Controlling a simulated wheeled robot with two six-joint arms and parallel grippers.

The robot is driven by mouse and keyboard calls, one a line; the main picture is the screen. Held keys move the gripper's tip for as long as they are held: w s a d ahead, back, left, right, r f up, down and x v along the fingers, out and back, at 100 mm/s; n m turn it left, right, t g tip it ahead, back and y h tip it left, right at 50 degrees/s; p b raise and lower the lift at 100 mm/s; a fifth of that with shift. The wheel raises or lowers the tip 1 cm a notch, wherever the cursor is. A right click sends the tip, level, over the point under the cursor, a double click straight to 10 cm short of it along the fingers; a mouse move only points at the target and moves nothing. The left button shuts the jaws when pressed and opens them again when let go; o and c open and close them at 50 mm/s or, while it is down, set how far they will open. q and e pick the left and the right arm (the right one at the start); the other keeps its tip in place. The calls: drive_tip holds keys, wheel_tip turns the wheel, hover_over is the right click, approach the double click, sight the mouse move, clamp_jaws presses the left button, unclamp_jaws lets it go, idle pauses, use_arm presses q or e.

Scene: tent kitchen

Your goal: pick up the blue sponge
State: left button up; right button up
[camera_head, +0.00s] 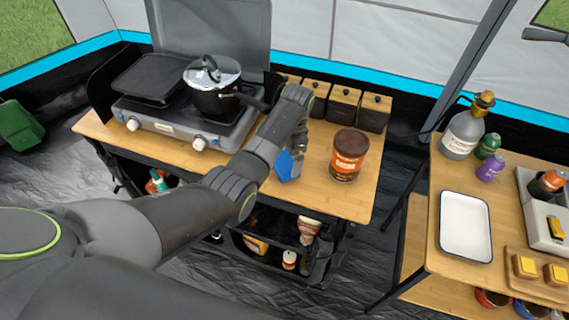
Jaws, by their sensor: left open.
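The blue sponge (287,167) is on the wooden table to the left of a brown can, partly hidden by my left arm. My left gripper (297,143) is right at the sponge, at its upper right side, pointing down. Its jaws are open, but the wrist hides most of the fingers. I cannot tell whether a finger touches the sponge. My right gripper is not in view.
The brown can (349,155) stands close on the right. A camp stove (190,130) with a black pot (212,97) is to the left, its handle near my arm. The table's front right is clear.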

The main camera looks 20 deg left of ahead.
sight(285, 162)
use_arm(q)
drive_tip(key=shift+s+a+f, duration=0.1)
drive_tip(key=shift+s+f, duration=0.1)
drive_tip(key=shift+f, duration=1.35)
drive_tip(key=c, duration=0.9)
drive_tip(key=shift+o, duration=0.2)
drive_tip(key=shift+s+r, duration=0.1)
drive_tip(key=shift+r, duration=0.1)
